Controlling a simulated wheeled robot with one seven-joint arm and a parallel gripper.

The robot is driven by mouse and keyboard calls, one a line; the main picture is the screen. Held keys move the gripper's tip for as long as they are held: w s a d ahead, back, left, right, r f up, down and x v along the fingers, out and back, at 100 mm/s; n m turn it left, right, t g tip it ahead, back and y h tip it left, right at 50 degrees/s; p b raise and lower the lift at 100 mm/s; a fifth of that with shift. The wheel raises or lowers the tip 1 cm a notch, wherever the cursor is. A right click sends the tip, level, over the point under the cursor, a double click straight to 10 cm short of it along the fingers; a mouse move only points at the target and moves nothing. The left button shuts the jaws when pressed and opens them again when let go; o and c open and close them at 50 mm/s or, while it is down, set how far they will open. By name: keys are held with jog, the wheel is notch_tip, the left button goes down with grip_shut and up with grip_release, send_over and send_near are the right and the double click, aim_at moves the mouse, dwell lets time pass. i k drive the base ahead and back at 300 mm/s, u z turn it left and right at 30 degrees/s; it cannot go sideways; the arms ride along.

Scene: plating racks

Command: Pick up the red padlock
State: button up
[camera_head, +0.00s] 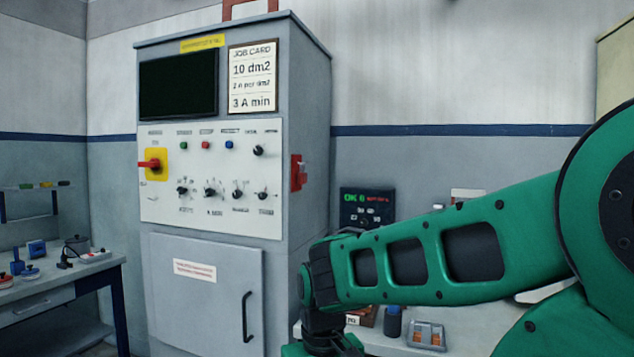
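I cannot surely make out the red padlock. A small red thing (298,172) with a pale part is on the right side of the grey cabinet (205,300); its exact shape is unclear. Another small red item (17,265) lies at the left edge on the left bench, too small to name. My green arm reaches in from the right, and its wrist bends down at the bottom middle. My gripper is below the picture's lower edge, so its fingers do not show.
The cabinet front has a red switch handle (150,163) on a yellow plate, knobs, a dark screen (178,85) and a job card (252,77). The left bench (60,290) holds several small items. Behind my arm, a right bench holds a dark display (366,205) and a small tray (428,336).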

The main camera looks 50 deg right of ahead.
aim_at(302, 177)
jog(key=z, duration=1)
jog(key=i, duration=0.2)
jog(key=z, duration=0.2)
